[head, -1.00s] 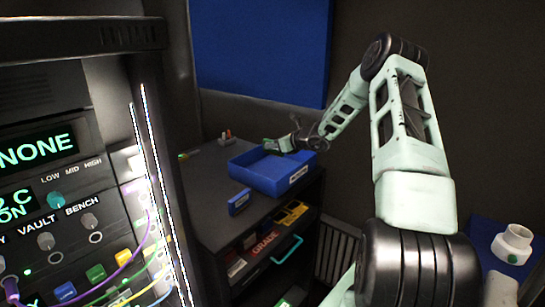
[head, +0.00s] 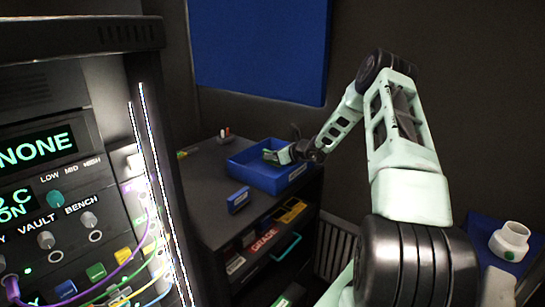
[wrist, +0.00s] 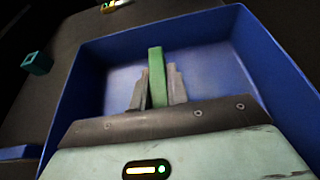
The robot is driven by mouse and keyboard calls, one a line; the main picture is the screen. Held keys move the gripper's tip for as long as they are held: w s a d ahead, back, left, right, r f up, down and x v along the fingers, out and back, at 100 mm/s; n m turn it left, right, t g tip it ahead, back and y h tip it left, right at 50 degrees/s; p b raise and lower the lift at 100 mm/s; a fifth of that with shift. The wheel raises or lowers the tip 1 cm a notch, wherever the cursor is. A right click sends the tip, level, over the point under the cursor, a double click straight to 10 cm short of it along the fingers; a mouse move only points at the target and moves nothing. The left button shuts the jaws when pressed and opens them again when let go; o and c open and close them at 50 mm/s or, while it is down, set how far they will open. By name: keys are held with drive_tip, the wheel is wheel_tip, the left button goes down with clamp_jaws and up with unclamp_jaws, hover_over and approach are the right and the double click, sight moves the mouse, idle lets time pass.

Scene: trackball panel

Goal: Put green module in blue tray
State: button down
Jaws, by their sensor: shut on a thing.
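The blue tray (head: 262,181) stands on the dark cabinet top in the head view. In the wrist view its walls (wrist: 78,95) surround my gripper's fingers. My gripper (wrist: 156,88) is shut on the green module (wrist: 157,75), a narrow upright green bar between the two grey fingers. In the head view my gripper (head: 268,156) is over the tray's opening, low and near its rim height. The module is too small to make out clearly there. Whether its lower end touches the tray floor cannot be told.
A small blue block (head: 239,200) sits on the cabinet top in front of the tray. Small items (head: 224,133) stand behind it. Open shelves with a teal handle (head: 287,247) are below. The control panel (head: 60,190) rises at left, with cables.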

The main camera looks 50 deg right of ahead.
drive_tip(key=shift+f, duration=0.25)
drive_tip(key=c, duration=1.4)
unclamp_jaws()
drive_tip(key=shift+o, duration=0.2)
drive_tip(key=shift+r, duration=0.1)
drive_tip(key=shift+r+p, duration=0.65)
drive_tip(key=shift+p, duration=0.05)
drive_tip(key=b+v, duration=0.3)
drive_tip(key=v, duration=0.9)
drive_tip(key=shift+b, duration=0.3)
drive_tip(key=shift+f, duration=0.1)
drive_tip(key=shift+a, duration=0.1)
